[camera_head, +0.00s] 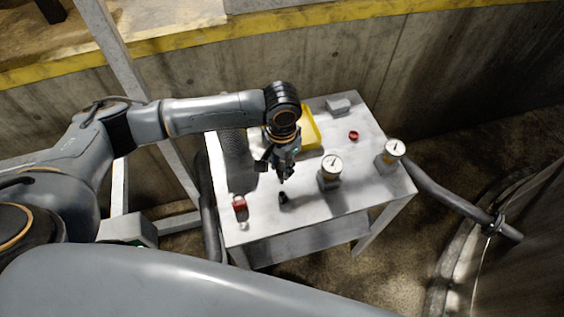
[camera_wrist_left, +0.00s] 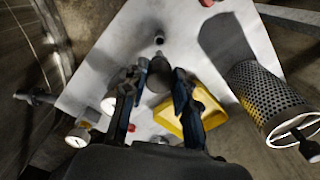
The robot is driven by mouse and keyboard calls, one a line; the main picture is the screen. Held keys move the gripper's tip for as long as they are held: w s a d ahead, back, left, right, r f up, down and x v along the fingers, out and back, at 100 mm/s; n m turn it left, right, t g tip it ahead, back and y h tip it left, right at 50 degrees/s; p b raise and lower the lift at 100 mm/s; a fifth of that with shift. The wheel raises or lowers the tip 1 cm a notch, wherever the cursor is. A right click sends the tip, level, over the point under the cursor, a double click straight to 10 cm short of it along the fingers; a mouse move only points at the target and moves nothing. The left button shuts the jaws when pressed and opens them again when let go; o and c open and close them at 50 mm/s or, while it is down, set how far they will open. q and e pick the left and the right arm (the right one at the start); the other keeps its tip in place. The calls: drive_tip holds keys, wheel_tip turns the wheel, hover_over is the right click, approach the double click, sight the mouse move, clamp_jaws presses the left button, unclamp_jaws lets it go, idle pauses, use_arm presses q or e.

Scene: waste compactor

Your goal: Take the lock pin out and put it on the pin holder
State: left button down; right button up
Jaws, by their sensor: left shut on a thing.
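My left gripper (camera_head: 283,176) is over the front middle of the grey table (camera_head: 300,212), pointing down. In the left wrist view, its two dark fingers (camera_wrist_left: 156,92) are on either side of a grey, rounded piece (camera_wrist_left: 158,76), which looks like the lock pin; its lower part is hard to make out. In the head view the gripper mostly hides this piece. A small dark upright stub (camera_head: 283,198), possibly the pin holder, stands on the table just in front of the gripper and also shows in the left wrist view (camera_wrist_left: 159,38). My right gripper is out of view.
Two gauges (camera_head: 331,168) (camera_head: 391,152) stand right of the gripper. A yellow tray (camera_head: 311,128) lies behind it. A perforated cylinder (camera_wrist_left: 268,95) is beside the tray. A red item (camera_head: 240,203) sits at the front left, a red knob (camera_head: 354,135) and grey box (camera_head: 339,105) farther back.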

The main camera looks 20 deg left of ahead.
use_arm(q)
drive_tip(key=shift+w, duration=0.2)
drive_tip(key=shift+w+f, duration=0.1)
drive_tip(key=shift+f, duration=0.15)
drive_tip(key=shift+s+f+b, duration=0.25)
drive_tip(key=shift+f+b, duration=0.25)
drive_tip(key=shift+f, duration=0.35)
drive_tip(key=shift+f+b, duration=0.3)
drive_tip(key=shift+f, duration=0.55)
drive_tip(key=shift+w+f+b, duration=0.15)
drive_tip(key=shift+f+b, duration=0.15)
drive_tip(key=shift+f, duration=0.6)
drive_tip(key=shift+p, duration=0.55)
